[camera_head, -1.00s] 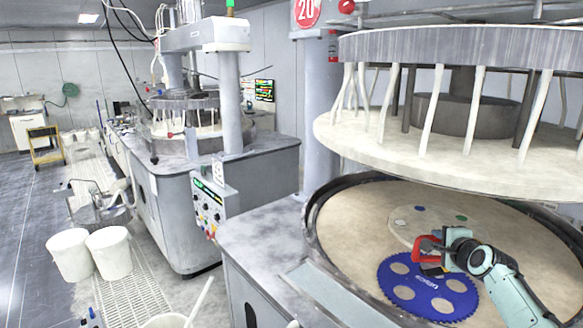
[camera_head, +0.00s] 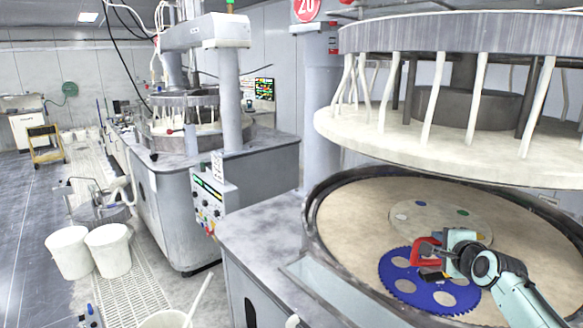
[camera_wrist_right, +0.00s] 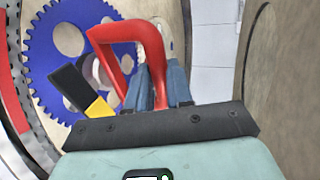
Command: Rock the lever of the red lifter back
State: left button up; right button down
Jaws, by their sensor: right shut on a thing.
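The red lifter (camera_head: 421,252) is at the blue toothed carrier disc (camera_head: 398,287) on the lower platen. In the right wrist view its red loop handle (camera_wrist_right: 128,32) stands in front of my jaws, with a black and yellow lever (camera_wrist_right: 78,92) angled up to the left. A pale round part (camera_wrist_right: 92,72) shows behind the lever. My right gripper (camera_head: 447,252) is shut on the handle; its blue-grey fingers (camera_wrist_right: 160,88) flank one red leg. Whether the lifter's underside touches the disc is hidden. My left gripper is out of view.
The beige lower platen (camera_head: 350,225) has a raised dark rim (camera_head: 312,215). A pale round plate (camera_head: 412,207) with coloured spots lies behind the lifter. The upper platen (camera_head: 420,155) hangs above. White buckets (camera_head: 108,250) stand on the floor at left.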

aim_at(431, 280)
jog(key=shift+s+a+r+b, duration=0.1)
jog(key=shift+s+a+b, duration=0.55)
jog(key=shift+s, duration=0.5)
jog(key=shift+s+a+r+b, duration=0.1)
jog(key=shift+s+a+b, duration=0.2)
jog(key=shift+s+a, duration=0.7)
pick_arm(q)
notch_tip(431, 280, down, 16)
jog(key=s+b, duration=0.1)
jog(key=b, duration=1.3)
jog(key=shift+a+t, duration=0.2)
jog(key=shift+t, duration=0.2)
pick_arm(e)
jog(key=s+a, duration=0.4)
jog(key=s, duration=0.3)
jog(key=s+a, duration=0.4)
jog(key=s, duration=0.4)
jog(key=shift+s+a, duration=0.2)
jog(key=shift+a, duration=0.15)
